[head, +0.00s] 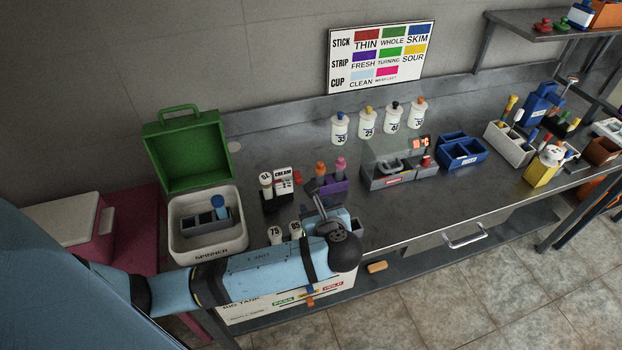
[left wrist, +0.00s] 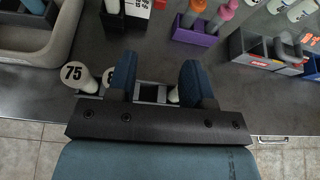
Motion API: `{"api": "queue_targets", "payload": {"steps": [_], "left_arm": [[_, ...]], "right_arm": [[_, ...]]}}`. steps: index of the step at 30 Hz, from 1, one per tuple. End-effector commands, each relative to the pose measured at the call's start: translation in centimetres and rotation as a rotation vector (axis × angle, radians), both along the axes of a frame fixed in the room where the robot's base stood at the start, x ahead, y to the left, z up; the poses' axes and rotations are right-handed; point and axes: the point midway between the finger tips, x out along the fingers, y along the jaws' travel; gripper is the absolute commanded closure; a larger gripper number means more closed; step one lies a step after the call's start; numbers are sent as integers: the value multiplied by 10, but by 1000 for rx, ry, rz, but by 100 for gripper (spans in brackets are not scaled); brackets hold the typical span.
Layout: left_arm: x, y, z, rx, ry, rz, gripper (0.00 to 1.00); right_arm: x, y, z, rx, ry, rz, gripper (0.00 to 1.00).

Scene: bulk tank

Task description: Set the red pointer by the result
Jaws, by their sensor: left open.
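A white board (head: 250,312) with green PASS, yellow and red HOLD labels hangs on the front of the bench, partly hidden by my left arm. A small orange-red piece (head: 310,302), perhaps the pointer, sits below the middle yellow label. My right gripper is out of view.
A purple rack (head: 332,190) stands just behind the gripper. A white spinner with a raised green lid (head: 185,150) is at the left. A meter with red digits (head: 388,178) and blue bins (head: 460,152) stand to the right.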

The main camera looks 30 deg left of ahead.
Motion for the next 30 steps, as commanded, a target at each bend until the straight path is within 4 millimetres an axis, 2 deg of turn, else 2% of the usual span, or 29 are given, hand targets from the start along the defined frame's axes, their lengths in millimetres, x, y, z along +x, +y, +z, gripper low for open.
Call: {"api": "queue_targets", "payload": {"steps": [3,8,21,30], "left_arm": [[5,5,4,55,15,-5,53],[17,18,-3,58,16,-3,53],[70,81,-37,54,16,-3,53],[85,99,-48,52,16,-5,53]], "right_arm": [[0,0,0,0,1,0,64],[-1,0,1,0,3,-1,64],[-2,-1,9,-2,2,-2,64],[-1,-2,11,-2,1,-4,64]]}}
